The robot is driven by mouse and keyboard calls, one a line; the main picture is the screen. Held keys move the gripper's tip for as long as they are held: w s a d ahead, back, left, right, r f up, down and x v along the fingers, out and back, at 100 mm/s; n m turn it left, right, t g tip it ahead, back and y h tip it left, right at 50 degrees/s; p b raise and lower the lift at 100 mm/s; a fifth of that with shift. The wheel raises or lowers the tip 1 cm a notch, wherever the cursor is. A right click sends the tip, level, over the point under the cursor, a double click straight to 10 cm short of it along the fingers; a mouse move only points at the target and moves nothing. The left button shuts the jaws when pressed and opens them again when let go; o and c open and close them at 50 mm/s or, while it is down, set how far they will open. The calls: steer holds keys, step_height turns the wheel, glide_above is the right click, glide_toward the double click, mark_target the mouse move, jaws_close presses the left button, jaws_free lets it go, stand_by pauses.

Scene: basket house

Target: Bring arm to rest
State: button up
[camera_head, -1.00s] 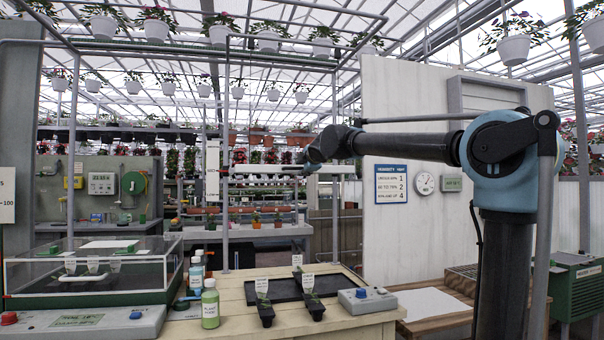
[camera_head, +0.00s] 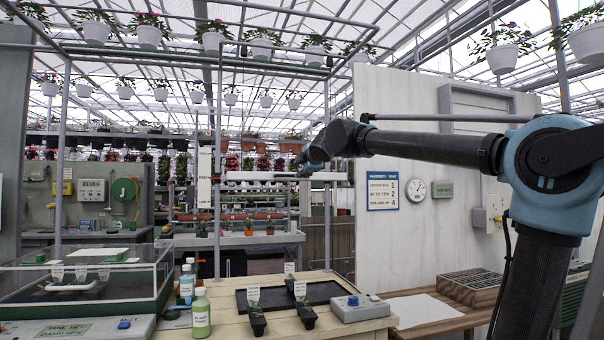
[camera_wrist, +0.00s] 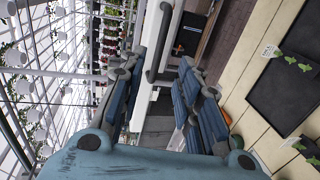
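My arm reaches from the right side of the head view toward the middle, its forearm almost level. My gripper (camera_head: 306,168) is at its end, in the air beyond the potting table (camera_head: 340,328), small and partly hidden by my wrist.
A white horizontal bar (camera_head: 262,175) shows around my gripper's height. The table holds a black tray (camera_head: 325,291), small labelled pots (camera_head: 258,325), a green bottle (camera_head: 201,315) and a grey button box (camera_head: 359,308). A white partition (camera_head: 440,240) stands behind my arm.

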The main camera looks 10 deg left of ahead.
steer(key=s+d+f+m+g+h, duration=0.1)
steer(key=s+d+f+m+h, duration=0.2)
steer(key=d+f, duration=0.6)
steer(key=s+d+f+m+g+h, duration=0.1)
steer(key=s+d+f+m+h, duration=0.1)
steer(key=d+f+m, duration=0.5)
steer(key=s+d+f+m+g+h, duration=0.2)
steer(key=s+d+f, duration=0.1)
steer(key=d+f, duration=0.8)
steer(key=s+d+f+m+g+h, duration=0.1)
steer(key=s+d+f+m+g, duration=0.3)
steer(key=s+d+f, duration=0.85)
steer(key=s+f+m+g+y, duration=0.1)
steer(key=s+f+m+g, duration=0.2)
steer(key=s+f+m, duration=0.4)
steer(key=s+f, duration=0.8)
steer(key=f, duration=0.3)
steer(key=shift+s+a+f+g, duration=0.3)
steer(key=shift+f, duration=0.1)
steer(key=shift+w+f, duration=0.2)
steer(key=shift+w, duration=0.3)
